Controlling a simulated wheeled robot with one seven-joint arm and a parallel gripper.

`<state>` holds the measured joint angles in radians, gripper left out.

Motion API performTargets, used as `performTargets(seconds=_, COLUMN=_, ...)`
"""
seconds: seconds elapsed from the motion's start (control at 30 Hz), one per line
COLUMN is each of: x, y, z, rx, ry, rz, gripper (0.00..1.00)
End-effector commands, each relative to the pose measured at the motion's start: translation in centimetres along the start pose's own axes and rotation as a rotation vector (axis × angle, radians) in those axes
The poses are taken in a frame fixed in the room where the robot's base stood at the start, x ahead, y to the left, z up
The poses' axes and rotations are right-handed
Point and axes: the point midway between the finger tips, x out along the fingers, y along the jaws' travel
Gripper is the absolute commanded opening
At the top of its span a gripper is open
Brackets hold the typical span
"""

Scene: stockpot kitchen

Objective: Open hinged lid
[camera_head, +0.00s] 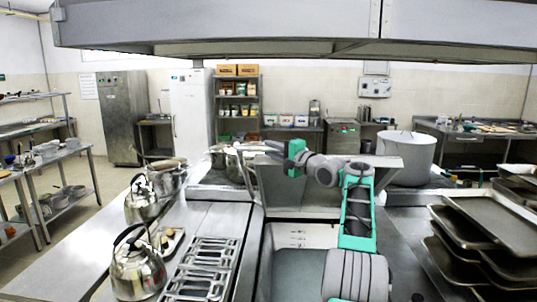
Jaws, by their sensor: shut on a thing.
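The hinged lid (272,188) is a grey metal panel, raised and tilted at the back of an open metal basin (297,236). My arm reaches over the basin from the right front and hides part of the lid. My gripper (272,150) points left at the lid's upper left edge and is shut on it. The fingers are small in this view, so the exact spot of the grip is hard to see. The basin's pale inside shows in front of the lid.
Two kettles (137,268) and a slotted metal rack (205,268) stand left of the basin. Pots (165,178) stand behind them. A large pot (406,158) is at the back right, stacked trays (497,222) at the right. A hood (220,25) hangs above.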

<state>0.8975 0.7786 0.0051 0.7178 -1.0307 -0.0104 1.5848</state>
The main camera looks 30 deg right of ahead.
Motion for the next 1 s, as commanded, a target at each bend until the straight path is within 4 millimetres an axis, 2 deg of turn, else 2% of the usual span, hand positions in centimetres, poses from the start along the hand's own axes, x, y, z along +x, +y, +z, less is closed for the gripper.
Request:
performTargets(seconds=0.23, x=-0.1, y=0.5, z=-0.3, rx=0.006, ry=0.005, rz=0.007, gripper=0.0)
performTargets(seconds=0.27, x=-0.1, y=0.5, z=-0.3, rx=0.006, ry=0.005, rz=0.007, gripper=0.24)
performTargets(seconds=0.5, x=-0.1, y=0.4, z=-0.2, rx=0.004, ry=0.003, rz=0.004, gripper=0.43)
performTargets(seconds=0.87, x=-0.1, y=0.3, z=-0.1, rx=0.003, ry=0.002, rz=0.003, gripper=0.43)
performTargets(seconds=1.0, x=-1.4, y=0.6, z=-0.3, rx=0.002, ry=0.005, rz=0.003, gripper=0.43)
